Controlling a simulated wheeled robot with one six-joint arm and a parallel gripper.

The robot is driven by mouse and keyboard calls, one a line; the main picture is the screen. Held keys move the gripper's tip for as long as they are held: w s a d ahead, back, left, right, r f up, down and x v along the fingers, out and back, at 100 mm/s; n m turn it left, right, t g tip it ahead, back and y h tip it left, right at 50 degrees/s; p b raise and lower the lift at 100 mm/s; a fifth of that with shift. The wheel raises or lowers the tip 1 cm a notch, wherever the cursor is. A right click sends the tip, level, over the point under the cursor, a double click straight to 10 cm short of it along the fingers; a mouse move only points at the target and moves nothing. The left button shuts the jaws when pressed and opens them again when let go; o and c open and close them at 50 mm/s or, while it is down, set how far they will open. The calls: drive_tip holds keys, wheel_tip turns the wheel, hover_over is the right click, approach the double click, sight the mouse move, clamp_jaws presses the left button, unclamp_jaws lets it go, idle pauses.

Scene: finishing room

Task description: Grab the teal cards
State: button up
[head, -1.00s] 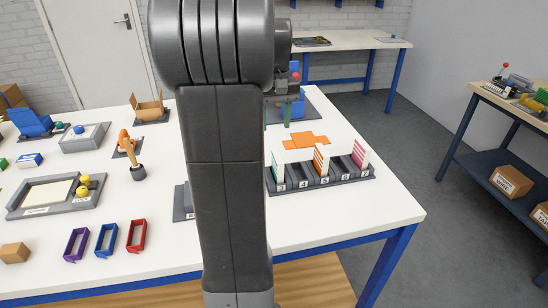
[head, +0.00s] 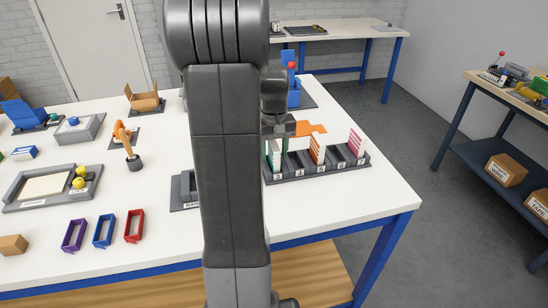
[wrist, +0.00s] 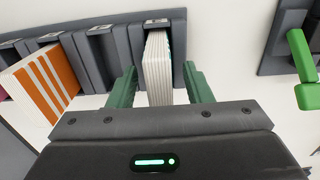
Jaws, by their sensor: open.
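The teal cards (head: 275,160) stand upright in the slot marked 3, at the left end of the visible part of a dark grey rack (head: 330,170). In the wrist view they are a stack of white edges (wrist: 158,65) with a little teal at the right side. My gripper (wrist: 160,86) is open, with one green finger on each side of the stack. In the head view my arm partly hides the gripper and the rack's left end.
Orange-striped cards (head: 318,148) and pink-striped cards (head: 355,143) stand further right in the rack. A green part (wrist: 303,58) on a dark base is right of my gripper in the wrist view. The white table (head: 370,205) is clear in front.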

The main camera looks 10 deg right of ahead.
drive_tip(key=shift+f, duration=0.2)
clamp_jaws()
